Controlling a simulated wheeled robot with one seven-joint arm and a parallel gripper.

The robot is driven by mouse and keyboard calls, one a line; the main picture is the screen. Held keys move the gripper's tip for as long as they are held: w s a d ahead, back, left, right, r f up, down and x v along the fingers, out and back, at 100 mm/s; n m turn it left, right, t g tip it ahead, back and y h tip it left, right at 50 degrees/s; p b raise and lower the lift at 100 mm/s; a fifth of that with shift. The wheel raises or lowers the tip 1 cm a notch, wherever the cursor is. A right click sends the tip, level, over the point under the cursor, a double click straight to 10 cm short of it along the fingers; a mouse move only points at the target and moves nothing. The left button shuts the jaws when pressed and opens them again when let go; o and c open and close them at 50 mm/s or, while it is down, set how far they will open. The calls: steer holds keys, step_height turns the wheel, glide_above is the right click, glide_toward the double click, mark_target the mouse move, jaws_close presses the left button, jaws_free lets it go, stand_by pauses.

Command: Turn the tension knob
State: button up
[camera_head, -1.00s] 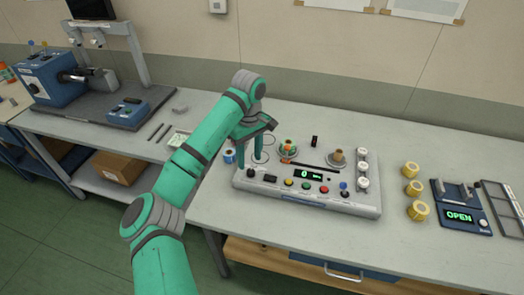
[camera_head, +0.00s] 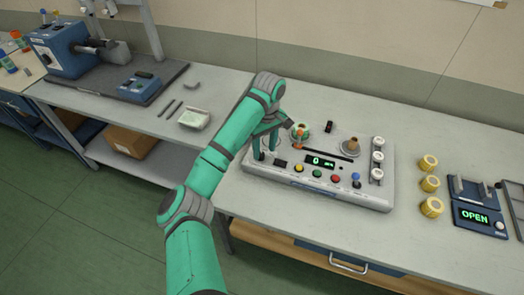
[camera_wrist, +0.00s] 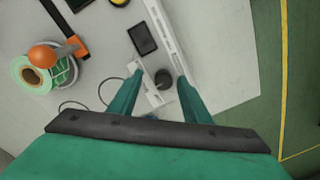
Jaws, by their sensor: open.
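The grey rewinder unit (camera_head: 340,193) stands on the bench in the head view, with a lit display reading 0. A black round knob (camera_wrist: 163,80) sits at its left front corner, which I take to be the tension knob. My gripper (camera_head: 266,150) points down over that corner and hides the knob in the head view. In the wrist view my gripper (camera_wrist: 159,75) is open, with one finger on each side of the knob. I see no clear contact, and cannot tell the exact height of the fingertips over it.
Beside the knob is a small black panel (camera_wrist: 143,39). A green roll (camera_wrist: 28,74) with an orange-topped lever stands nearby, also in the head view (camera_head: 300,130). Yellow rolls (camera_head: 430,184) stand right.

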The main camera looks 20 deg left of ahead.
steer(key=shift+s+a+f, duration=0.1)
steer(key=shift+a+f, duration=0.4)
steer(key=shift+f, duration=0.2)
steer(key=shift+a+f, duration=0.15)
steer(key=shift+a, duration=0.2)
steer(key=c, duration=0.5)
steer(key=shift+d, duration=0.1)
steer(key=c, duration=0.5)
steer(key=shift+d, duration=0.35)
steer(key=shift+c, duration=0.2)
steer(key=shift+s, duration=0.1)
